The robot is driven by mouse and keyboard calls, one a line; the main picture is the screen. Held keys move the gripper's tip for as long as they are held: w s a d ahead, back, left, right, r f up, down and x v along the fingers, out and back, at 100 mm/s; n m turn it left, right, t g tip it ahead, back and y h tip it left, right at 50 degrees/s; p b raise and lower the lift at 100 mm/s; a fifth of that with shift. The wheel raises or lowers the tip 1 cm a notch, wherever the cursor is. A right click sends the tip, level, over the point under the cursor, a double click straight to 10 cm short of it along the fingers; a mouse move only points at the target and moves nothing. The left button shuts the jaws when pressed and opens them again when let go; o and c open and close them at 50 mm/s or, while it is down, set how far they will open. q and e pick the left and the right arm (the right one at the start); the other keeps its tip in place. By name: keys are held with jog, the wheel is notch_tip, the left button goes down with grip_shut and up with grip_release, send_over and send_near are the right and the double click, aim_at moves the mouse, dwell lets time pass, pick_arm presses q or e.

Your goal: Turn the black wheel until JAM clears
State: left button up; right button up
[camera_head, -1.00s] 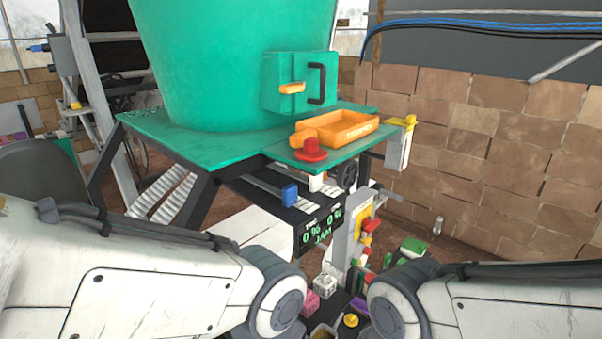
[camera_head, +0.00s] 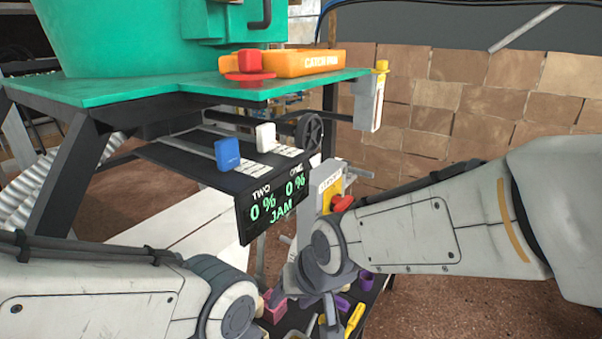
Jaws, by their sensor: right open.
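The black wheel (camera_head: 309,131) stands under the right end of the green platform, beside the lever panel. A dark display (camera_head: 274,207) shows TWO 0 %, ONE 0 % and JAM in green. My right gripper (camera_head: 324,303) points down below the display, over the dark lower tray; it is open and apart from the wheel. My left arm shows at the lower left, but its gripper is out of view.
A blue lever knob (camera_head: 228,154) and a white one (camera_head: 265,137) sit left of the wheel. A red-handled yellow unit (camera_head: 333,193) stands below the wheel. Several small parts lie in the tray.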

aim_at(299, 144)
jog(key=w+a+f+m+t+b, duration=0.2)
jog(key=w+f+m+t+b, duration=0.4)
jog(key=w+b, duration=0.5)
jog(key=w+a+r+m+t+y+b, duration=0.25)
jog(key=w+m+t+b, duration=0.2)
jog(key=w, duration=0.65)
jog(key=w+r+m+t+h+b, duration=0.5)
jog(key=r+m+t, duration=0.3)
jog(key=r+m, duration=0.45)
jog(key=s+d+r+m+g+h+b, duration=0.1)
jog(key=s+d+r+m+h+b, duration=0.15)
jog(key=m+h, duration=0.75)
jog(key=s+d+r+m+h+b, duration=0.1)
jog(key=s+r+m+h+b, duration=0.15)
jog(key=m+h, duration=0.7)
jog(key=w+d+r+y+p, duration=0.1)
jog(key=w+r, duration=0.1)
jog(key=w+d+r+m+y, duration=0.1)
jog(key=w+d+r, duration=0.1)
jog(key=w+d+r+m+p, duration=0.1)
jog(key=w+r, duration=0.1)
jog(key=shift+w+d+r+y+p, duration=0.15)
jog(key=shift+w+d+y+p, duration=0.1)
jog(key=shift+y+p, duration=0.15)
pick_arm(q)
notch_tip(299, 144, down, 26)
